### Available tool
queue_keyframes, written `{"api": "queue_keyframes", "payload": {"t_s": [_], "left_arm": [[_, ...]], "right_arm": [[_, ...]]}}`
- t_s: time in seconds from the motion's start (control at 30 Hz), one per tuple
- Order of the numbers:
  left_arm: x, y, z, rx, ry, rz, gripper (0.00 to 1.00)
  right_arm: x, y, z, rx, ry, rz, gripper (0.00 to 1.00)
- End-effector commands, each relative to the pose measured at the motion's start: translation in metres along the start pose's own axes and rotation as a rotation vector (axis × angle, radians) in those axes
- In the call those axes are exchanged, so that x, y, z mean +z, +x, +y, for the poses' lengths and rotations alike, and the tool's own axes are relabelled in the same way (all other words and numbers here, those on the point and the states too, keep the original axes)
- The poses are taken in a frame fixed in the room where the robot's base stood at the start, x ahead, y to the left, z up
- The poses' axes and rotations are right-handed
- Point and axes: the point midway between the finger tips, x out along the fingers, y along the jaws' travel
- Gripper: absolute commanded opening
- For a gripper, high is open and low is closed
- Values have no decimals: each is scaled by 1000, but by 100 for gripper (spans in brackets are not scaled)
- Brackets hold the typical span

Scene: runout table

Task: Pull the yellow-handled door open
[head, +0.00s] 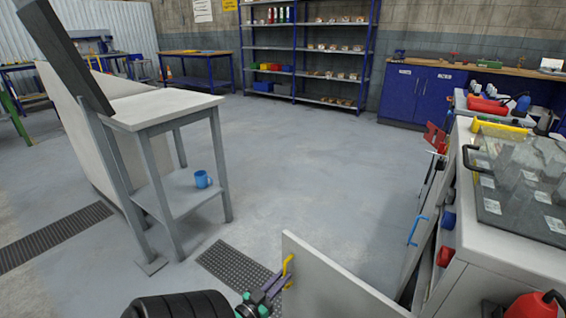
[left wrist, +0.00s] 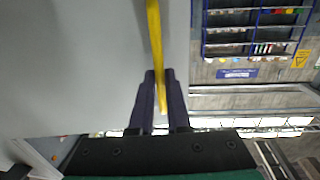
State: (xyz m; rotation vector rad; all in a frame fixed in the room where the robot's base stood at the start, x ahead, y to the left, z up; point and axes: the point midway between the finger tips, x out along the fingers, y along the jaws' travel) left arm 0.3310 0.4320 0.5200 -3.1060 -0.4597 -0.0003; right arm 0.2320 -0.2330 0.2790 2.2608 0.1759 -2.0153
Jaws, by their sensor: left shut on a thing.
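The door (head: 330,285) is a flat light-grey panel at the bottom middle of the head view. It stands out at an angle from the white machine on the right; its hinge side is not clearly visible. Its yellow handle (head: 287,270) is on the panel's left part. My left gripper (head: 279,284) is shut on the handle from the left. In the left wrist view the yellow handle (left wrist: 155,45) runs down between the two dark fingers of the gripper (left wrist: 163,85), with the grey door (left wrist: 80,70) beside it. My right gripper is not visible.
The white machine (head: 510,262) stands right of the door, with blue and red items on its side. A grey table (head: 160,112) with a blue mug (head: 202,179) on its lower shelf stands at left. A floor grating (head: 235,264) lies near the door. The middle floor is clear.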

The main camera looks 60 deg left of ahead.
Motion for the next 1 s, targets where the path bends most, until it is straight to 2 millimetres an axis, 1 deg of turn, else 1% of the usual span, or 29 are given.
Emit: {"api": "queue_keyframes", "payload": {"t_s": [0.03,0.17,0.2,0.27,0.3,0.57,0.67,0.77,0.83,1.0], "left_arm": [[0,1,4,7,-1,1,0],[0,1,4,8,-2,1,0],[0,1,4,8,-2,1,18],[0,1,4,7,-2,1,41],[0,1,4,6,-2,1,45],[0,0,2,4,-1,0,45],[1,-6,2,3,-1,-2,45],[1,-25,2,2,-2,-6,45],[0,-44,2,2,-1,-6,45],[1,-96,2,2,-1,-7,45]], "right_arm": [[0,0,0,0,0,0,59],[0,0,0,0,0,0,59],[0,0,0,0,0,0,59],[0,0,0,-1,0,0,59],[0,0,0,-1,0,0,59],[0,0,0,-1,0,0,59],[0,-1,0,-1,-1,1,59],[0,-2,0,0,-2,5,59],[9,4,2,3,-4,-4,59],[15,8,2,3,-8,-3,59]]}}
